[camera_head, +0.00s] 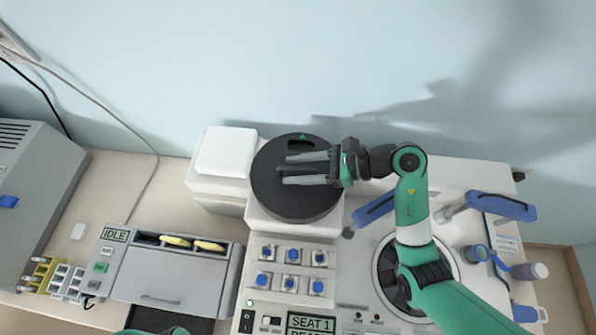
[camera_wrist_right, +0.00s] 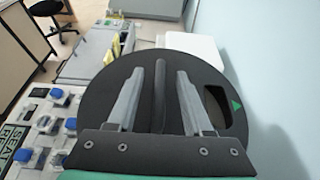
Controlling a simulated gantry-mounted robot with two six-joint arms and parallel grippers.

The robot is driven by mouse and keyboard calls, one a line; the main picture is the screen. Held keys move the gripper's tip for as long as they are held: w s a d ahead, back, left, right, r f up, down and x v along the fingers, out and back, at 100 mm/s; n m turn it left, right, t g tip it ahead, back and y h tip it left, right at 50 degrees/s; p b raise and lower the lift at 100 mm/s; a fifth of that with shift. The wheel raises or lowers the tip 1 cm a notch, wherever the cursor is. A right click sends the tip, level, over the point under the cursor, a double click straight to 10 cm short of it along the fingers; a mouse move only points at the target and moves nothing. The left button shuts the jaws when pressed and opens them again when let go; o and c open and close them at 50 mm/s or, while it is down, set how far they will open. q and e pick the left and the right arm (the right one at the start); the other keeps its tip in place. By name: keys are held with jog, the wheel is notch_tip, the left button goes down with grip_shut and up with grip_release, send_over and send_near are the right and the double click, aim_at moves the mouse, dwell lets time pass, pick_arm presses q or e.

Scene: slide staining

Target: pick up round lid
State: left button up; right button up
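The round lid (camera_head: 285,203) is a flat black disc on the white machine in the head view. It has a cut-out opening and a small green triangle near its rim. My right gripper (camera_head: 287,169) is over the lid with its two grey fingers apart. In the right wrist view, the lid (camera_wrist_right: 100,95) fills the middle. A raised dark ridge (camera_wrist_right: 160,85) on it lies between the open fingers of my right gripper (camera_wrist_right: 170,70), with gaps visible on both sides. My left gripper is not in view.
A white box (camera_head: 226,151) stands left of the lid. Several blue-capped blocks (camera_head: 291,268) sit in front of it. A round dark well (camera_head: 385,270) and blue-handled parts (camera_head: 507,207) are to the right. A grey unit (camera_head: 172,277) marked IDLE is at left.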

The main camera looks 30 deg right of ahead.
grip_shut()
dwell(1.3)
